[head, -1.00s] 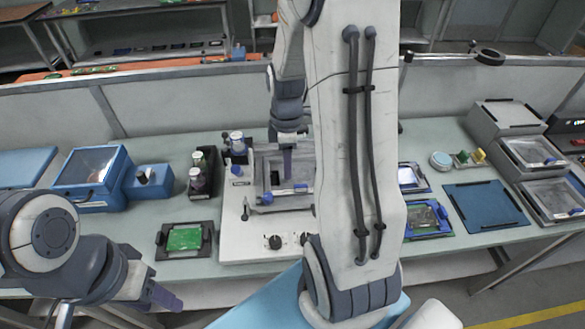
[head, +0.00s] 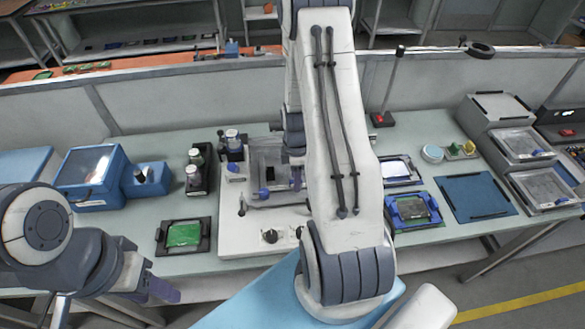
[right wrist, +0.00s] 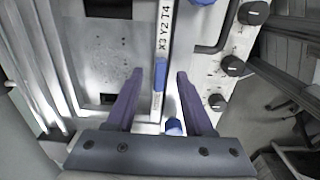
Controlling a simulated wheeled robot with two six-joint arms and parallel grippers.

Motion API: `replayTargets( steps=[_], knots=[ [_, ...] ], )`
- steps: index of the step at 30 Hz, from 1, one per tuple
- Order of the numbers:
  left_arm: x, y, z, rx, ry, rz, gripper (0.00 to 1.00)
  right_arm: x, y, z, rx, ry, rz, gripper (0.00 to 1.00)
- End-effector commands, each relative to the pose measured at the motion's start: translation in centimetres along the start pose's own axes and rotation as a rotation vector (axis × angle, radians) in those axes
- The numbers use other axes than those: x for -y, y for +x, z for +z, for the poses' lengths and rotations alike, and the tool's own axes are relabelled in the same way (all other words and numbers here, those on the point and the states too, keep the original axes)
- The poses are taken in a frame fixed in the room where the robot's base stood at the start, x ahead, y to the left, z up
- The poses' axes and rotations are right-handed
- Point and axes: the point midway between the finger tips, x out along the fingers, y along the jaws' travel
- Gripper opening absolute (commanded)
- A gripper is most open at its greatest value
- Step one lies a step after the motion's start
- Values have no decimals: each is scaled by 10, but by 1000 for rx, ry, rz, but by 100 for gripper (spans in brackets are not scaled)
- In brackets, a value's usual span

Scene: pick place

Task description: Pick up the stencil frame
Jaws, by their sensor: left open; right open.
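The grey stencil frame (head: 268,160) sits in the white printer (head: 235,225) at the middle of the bench in the head view. My right arm hides its right part. In the right wrist view, a pale edge strip (right wrist: 163,35) with a printed label and blue knobs lies ahead of and between my right gripper's purple fingers (right wrist: 160,77). They are open, one on each side of the strip; contact cannot be told. In the head view my right gripper (head: 297,176) is mostly hidden behind my arm. My left gripper (head: 165,290) is open and empty at the lower left, before the bench.
A green board in a black holder (head: 183,236) lies left of the printer, with bottles (head: 195,170) behind it. A blue box (head: 90,178) stands further left. A blue-framed board (head: 413,209), a blue mat (head: 475,197) and stacked trays (head: 520,150) are on the right.

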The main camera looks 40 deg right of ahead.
Motion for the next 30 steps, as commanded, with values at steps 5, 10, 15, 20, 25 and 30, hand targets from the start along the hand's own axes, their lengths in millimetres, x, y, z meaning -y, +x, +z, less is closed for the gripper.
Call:
replayTargets(
  steps=[5, 10, 15, 20, 25, 30],
  knots=[
    [0, -3, 0, 0, 0, 0, 50, 0, 10, 0, 0, 0, 1, 52],
    [0, -2, 0, 0, 0, 0, 50, 0, 11, 0, 0, 0, 2, 52],
    [0, -2, 0, 0, 0, 0, 50, 0, 11, 0, 0, 0, 1, 0],
    [0, -2, 0, 0, 0, 0, 50, 0, 11, 0, 0, 0, 1, 0],
    [0, -2, 0, 0, 0, 0, 50, 0, 10, 0, 0, 0, 1, 0],
    [0, -2, 0, 0, 0, 0, 50, 0, 10, 0, 0, 0, 1, 0]
  ],
)
